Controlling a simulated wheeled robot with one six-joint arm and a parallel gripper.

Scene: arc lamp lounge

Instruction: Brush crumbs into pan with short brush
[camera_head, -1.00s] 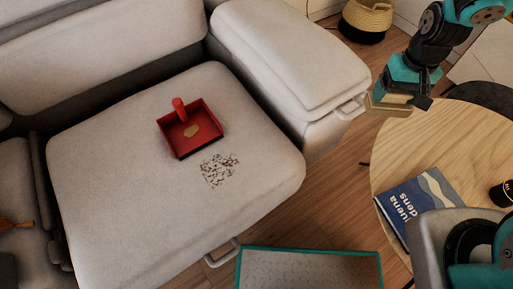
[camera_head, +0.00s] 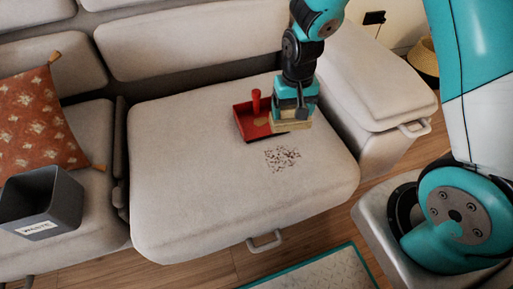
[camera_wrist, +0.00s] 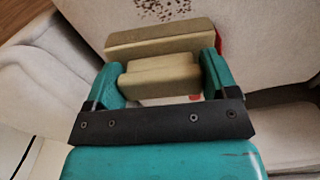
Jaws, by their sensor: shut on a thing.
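The crumbs (camera_head: 282,158) lie in a dark scattered patch on the light sofa seat, and they also show at the top of the wrist view (camera_wrist: 160,8). My gripper (camera_head: 293,108) is shut on the short tan brush (camera_head: 292,126), in front of the pan's right side in the head view. In the wrist view the fingers of my gripper (camera_wrist: 163,78) clasp the brush (camera_wrist: 155,42). I cannot tell whether the brush touches the seat or pan.
A dark grey bin (camera_head: 62,205) with a label and an orange patterned cushion (camera_head: 35,120) are at the left. The sofa armrest (camera_head: 375,85) rises at the right. The seat's left and front are clear.

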